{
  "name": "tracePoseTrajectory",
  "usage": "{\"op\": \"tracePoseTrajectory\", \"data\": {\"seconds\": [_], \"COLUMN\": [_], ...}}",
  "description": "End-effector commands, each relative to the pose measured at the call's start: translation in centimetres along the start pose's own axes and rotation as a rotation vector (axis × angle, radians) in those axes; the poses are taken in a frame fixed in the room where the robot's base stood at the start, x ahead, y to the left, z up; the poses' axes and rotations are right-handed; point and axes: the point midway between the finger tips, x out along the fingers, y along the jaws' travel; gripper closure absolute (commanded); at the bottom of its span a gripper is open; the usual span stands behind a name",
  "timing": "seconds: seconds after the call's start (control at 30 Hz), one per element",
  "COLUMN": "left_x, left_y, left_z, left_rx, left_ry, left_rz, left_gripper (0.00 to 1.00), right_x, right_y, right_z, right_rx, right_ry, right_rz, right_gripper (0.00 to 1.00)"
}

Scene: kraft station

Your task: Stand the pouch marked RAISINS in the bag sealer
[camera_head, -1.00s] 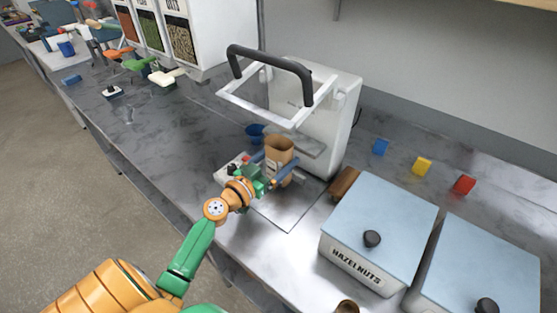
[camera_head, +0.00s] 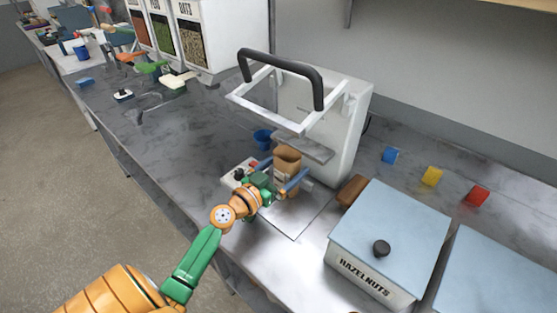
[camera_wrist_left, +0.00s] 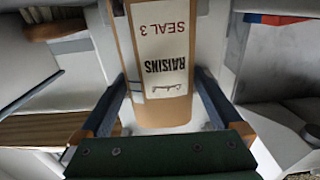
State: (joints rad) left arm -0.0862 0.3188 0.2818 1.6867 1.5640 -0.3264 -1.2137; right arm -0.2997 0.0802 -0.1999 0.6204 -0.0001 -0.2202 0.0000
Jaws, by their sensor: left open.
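The tan pouch (camera_head: 287,157) stands upright with its top open on the sealer's low base, in front of the white upright body. In the left wrist view the pouch (camera_wrist_left: 160,60) shows a white label reading RAISINS and SEAL 3. The bag sealer (camera_head: 335,125) has its white frame and black handle (camera_head: 285,68) raised above the pouch. My left gripper (camera_head: 284,178) is open around the lower part of the pouch. In the left wrist view its fingers (camera_wrist_left: 163,92) lie either side of the pouch, with gaps between. My right gripper is not in view.
A blue cup (camera_head: 262,138) stands behind the pouch. A small control box (camera_head: 238,172) is left of my gripper. A brown block (camera_head: 352,190) and the HAZELNUTS bin (camera_head: 375,275) are at the right. Blue, yellow and red blocks lie behind. The counter at left is mostly clear.

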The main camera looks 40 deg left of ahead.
Motion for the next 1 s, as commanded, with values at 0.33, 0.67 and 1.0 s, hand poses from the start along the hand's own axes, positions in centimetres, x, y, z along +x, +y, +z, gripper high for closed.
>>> {"op": "tracePoseTrajectory", "data": {"seconds": [0.33,0.67,1.0], "left_x": [-6.1,-11.6,-12.0], "left_y": [0.0,0.0,0.0], "left_z": [-0.2,-0.6,-1.1], "left_rx": [0.004,0.001,0.002], "left_ry": [-0.002,0.001,0.002], "left_rz": [-0.001,-0.002,-0.001], "left_gripper": [0.0,0.0,0.0], "right_x": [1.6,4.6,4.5], "right_y": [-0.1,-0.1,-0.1], "right_z": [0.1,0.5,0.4], "right_rx": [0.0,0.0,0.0], "right_ry": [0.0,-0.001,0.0], "right_rz": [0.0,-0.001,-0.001], "right_gripper": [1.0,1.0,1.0]}}
